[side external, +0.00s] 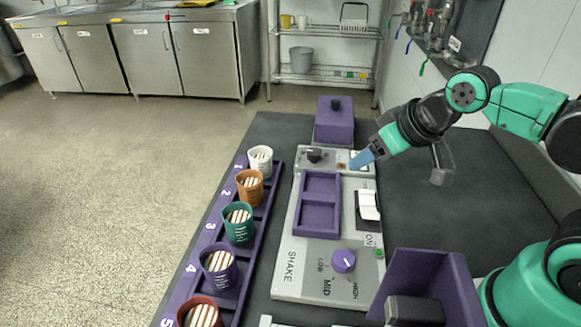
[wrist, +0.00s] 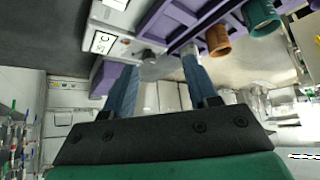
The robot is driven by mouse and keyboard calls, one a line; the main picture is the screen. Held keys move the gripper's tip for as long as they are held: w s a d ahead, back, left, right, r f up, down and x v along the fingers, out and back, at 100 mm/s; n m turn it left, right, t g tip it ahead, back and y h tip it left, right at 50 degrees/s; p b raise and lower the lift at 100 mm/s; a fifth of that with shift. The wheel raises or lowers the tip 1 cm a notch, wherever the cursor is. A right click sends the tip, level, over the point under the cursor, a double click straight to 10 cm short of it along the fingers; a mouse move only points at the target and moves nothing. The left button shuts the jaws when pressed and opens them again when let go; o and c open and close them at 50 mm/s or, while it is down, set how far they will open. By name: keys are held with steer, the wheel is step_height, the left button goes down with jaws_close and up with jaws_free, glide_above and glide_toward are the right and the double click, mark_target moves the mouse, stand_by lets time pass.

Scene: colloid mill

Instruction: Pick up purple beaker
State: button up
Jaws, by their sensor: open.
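The purple beaker (side external: 219,268) stands upright in the purple rack (side external: 262,232) at the slot marked 4. It holds striped sticks. My gripper (side external: 362,159) hangs over the far end of the grey shake machine, well behind and to the right of the purple beaker. In the wrist view my gripper's two blue fingers (wrist: 159,66) are spread apart with nothing held between them. The purple beaker does not show in the wrist view.
White (side external: 260,160), orange (side external: 249,187), teal (side external: 238,223) and red (side external: 200,312) beakers share the rack. The shake machine (side external: 310,250), with a purple tray and knob, lies right of it. A purple box (side external: 334,121) stands behind; another purple container (side external: 430,280) is front right.

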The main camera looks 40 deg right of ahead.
steer(key=shift+o, duration=0.2)
steer(key=o, duration=0.7)
steer(key=shift+c, duration=0.2)
